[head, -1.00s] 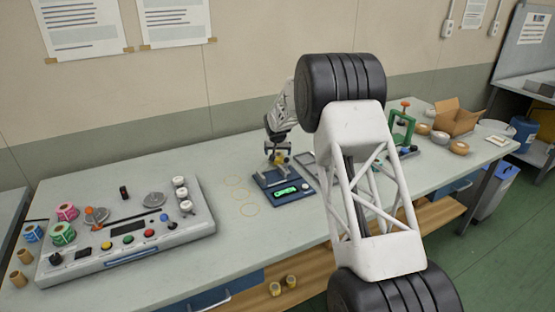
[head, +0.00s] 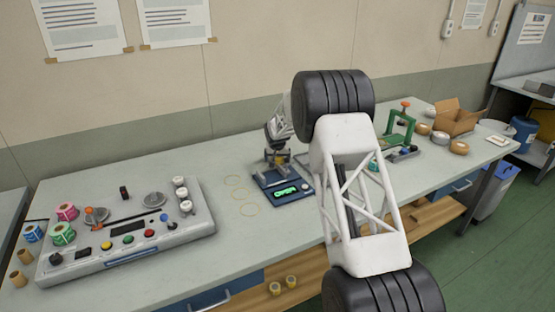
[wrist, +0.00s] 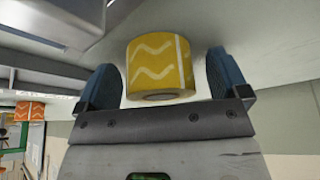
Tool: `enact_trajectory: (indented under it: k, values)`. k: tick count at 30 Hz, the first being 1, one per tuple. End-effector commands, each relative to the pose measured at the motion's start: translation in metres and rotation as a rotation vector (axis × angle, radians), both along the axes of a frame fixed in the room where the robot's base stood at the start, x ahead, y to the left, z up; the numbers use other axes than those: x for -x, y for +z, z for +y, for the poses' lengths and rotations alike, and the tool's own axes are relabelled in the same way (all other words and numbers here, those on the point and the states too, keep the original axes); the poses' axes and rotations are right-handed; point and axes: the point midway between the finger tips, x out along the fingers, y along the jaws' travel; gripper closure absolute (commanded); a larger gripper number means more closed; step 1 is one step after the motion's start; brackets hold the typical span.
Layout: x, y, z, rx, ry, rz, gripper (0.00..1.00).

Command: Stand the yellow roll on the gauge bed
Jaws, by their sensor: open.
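The yellow roll (wrist: 160,65) has pale wavy lines and a white stripe. In the wrist view it sits between the two blue finger pads of my gripper (wrist: 167,80), with a gap on each side. The roll's ringed end faces the lower part of that view. My gripper is open around the roll. In the head view, my gripper (head: 277,160) is low over the blue gauge bed (head: 266,179), beside its lit green display (head: 287,191). The roll is small and partly hidden there, so its contact with the bed is hard to see.
A grey control panel (head: 130,235) with knobs, buttons and colored rolls stands at left. Yellow rings (head: 238,193) mark the bench left of the gauge. A green frame (head: 398,130), tan rolls and a cardboard box (head: 455,120) are at right.

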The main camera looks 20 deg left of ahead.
Motion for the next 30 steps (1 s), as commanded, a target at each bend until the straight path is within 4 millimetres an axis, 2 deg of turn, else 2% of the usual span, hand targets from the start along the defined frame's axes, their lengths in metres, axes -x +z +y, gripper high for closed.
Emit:
enact_trajectory:
  k: [15, 27, 30]
  values:
    - [0.0001, -0.0002, 0.0, 0.0, 0.0, 0.0, 0.07]
    - [0.0002, 0.0001, 0.0001, 0.0, 0.0, 0.0, 0.66]
    - [0.0001, 0.0002, 0.0, 0.0, 0.0, 0.0, 0.66]
